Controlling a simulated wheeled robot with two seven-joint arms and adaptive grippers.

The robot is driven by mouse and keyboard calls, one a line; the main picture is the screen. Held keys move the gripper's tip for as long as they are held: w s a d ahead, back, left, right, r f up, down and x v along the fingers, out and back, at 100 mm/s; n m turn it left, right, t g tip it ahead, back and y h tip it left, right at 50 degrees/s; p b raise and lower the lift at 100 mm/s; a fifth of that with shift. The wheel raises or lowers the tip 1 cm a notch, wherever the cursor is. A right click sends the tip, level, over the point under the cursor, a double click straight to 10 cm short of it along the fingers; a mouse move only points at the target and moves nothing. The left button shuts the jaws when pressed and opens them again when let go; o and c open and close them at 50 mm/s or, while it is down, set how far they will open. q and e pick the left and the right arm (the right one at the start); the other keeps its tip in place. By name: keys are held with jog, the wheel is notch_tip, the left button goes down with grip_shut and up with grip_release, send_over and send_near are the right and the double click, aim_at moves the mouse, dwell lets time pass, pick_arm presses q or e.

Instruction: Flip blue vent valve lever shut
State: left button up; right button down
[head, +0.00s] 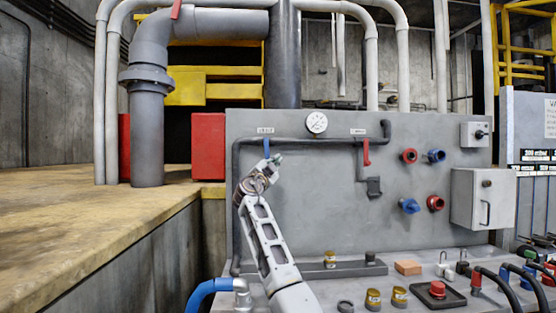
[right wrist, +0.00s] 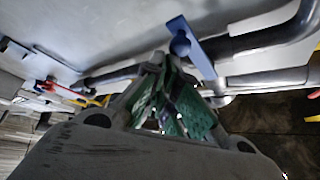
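The blue vent valve lever (head: 266,146) sits on the dark pipe at the upper left of the grey panel, under a small white label. It points up and down in the head view. The right wrist view shows the blue lever (right wrist: 190,45) close beyond the fingertips. My right gripper (head: 274,160) is just below the lever in the head view. In the right wrist view its green-padded fingers (right wrist: 164,62) come together at the tips, with nothing seen held between them. They look apart from the lever, though exact contact is unclear. My left gripper is out of view.
A red lever (head: 366,152) hangs farther right on the same pipe. A pressure gauge (head: 317,122), red and blue fittings and a grey box (head: 483,198) are on the panel. Small parts and hoses crowd the lower bench. A concrete ledge (head: 80,215) lies left.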

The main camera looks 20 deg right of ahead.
jog(key=shift+w+a+f, duration=0.15)
jog(key=shift+a+f, duration=0.15)
jog(key=shift+a, duration=0.1)
dwell(0.3)
jog(key=shift+a+f, duration=0.15)
jog(key=shift+f, duration=0.05)
jog(key=v, duration=1.1)
jog(key=shift+s+r, duration=0.15)
jog(key=shift+s, duration=0.3)
jog(key=shift+a, duration=0.1)
dwell(0.4)
